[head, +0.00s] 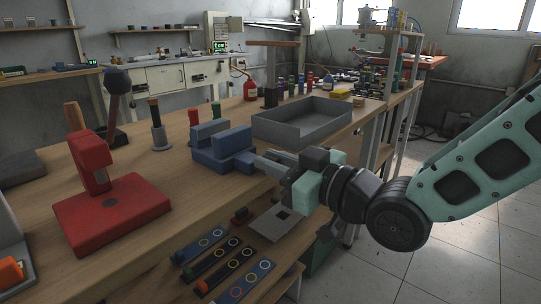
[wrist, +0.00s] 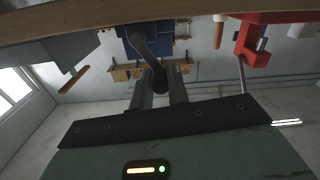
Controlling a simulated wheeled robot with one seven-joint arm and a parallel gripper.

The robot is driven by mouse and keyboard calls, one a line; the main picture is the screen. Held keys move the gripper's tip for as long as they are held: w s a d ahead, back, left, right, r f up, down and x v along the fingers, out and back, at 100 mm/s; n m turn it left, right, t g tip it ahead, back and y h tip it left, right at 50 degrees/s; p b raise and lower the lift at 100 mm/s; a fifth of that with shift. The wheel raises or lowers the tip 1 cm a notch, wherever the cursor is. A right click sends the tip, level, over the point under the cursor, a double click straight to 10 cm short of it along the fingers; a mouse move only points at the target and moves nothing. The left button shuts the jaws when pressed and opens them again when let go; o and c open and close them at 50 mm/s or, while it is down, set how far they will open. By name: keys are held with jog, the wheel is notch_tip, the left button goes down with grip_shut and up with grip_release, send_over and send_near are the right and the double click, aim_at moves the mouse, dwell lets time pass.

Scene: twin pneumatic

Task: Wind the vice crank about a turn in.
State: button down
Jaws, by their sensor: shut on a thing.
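The blue vice (head: 222,146) stands at the front edge of the wooden bench, its jaws facing up. It also shows at the top of the wrist view (wrist: 130,30). The dark crank (wrist: 146,50) comes out of the vice toward me and slants to its handle. My gripper (wrist: 160,82) is shut on the crank handle, with one finger on each side of it. In the head view my gripper (head: 268,165) is just right of the vice, out past the bench edge. The crank is mostly hidden there.
A grey open tray (head: 300,123) stands right behind the vice. A red press (head: 112,212) is on the bench at the left. A shelf below the bench holds strips with coloured rings (head: 245,282). The floor at the right is clear.

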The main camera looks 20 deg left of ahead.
jog(key=w+d+f+m+p, duration=0.2)
jog(key=w+m+p, duration=0.3)
jog(key=m+p, duration=0.6)
jog(key=shift+w+f+m, duration=0.15)
jog(key=shift+f+m, duration=0.05)
jog(key=shift+m, duration=4)
jog(key=shift+d, duration=0.1)
jog(key=c, duration=1.5)
grip_release()
jog(key=shift+o, duration=0.6)
jog(key=shift+w, duration=0.1)
jog(key=shift+w+d, duration=0.1)
